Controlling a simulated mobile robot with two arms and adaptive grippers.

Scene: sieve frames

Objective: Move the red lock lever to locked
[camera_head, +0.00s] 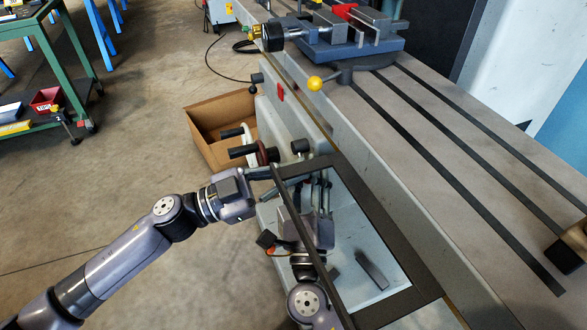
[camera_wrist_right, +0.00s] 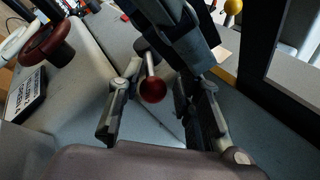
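In the right wrist view the red lock lever (camera_wrist_right: 152,90) has a red ball on a short metal rod that runs up to a dark hub. My right gripper (camera_wrist_right: 155,112) is open, with one finger on each side of the ball and gaps between. In the head view my right gripper (camera_head: 319,190) shows through a dark rectangular frame (camera_head: 415,300), and I cannot make out the lever's red ball there.
A dark red handwheel (camera_wrist_right: 48,42) and a label plate (camera_wrist_right: 25,95) are left of the lever. The machine table (camera_head: 440,150) carries a vise (camera_head: 345,40). A yellow-knobbed handle (camera_head: 315,83) stands at its edge. A cardboard box (camera_head: 205,130) is on the floor.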

